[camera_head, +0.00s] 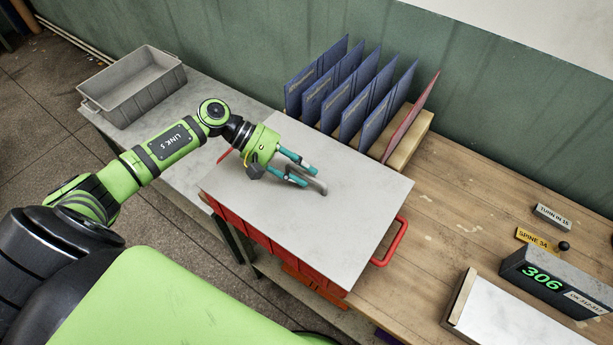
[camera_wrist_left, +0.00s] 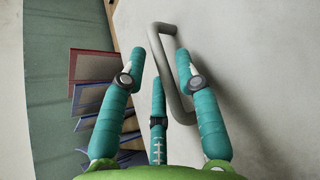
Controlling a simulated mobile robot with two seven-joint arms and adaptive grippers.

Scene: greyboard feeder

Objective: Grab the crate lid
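The crate lid (camera_head: 345,225) is a flat light-grey board lying on top of the red crate (camera_head: 250,232). A grey bar handle (camera_head: 320,186) stands up from the lid; in the left wrist view the handle (camera_wrist_left: 171,75) shows as a long loop. My left gripper (camera_head: 308,176) is low over the lid beside the handle. In the left wrist view, my left gripper's teal fingers (camera_wrist_left: 161,60) are spread apart, with the handle between and just ahead of them. Gaps show, so it looks open and not closed on the handle. My right gripper is out of view.
A rack of blue folders (camera_head: 365,105) and one red folder (camera_head: 411,118) stands just behind the lid. A grey bin (camera_head: 140,92) is at the far left. A display reading 306 (camera_head: 552,282) and a white-topped block (camera_head: 515,318) stand right. The wooden table (camera_head: 450,205) between is mostly clear.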

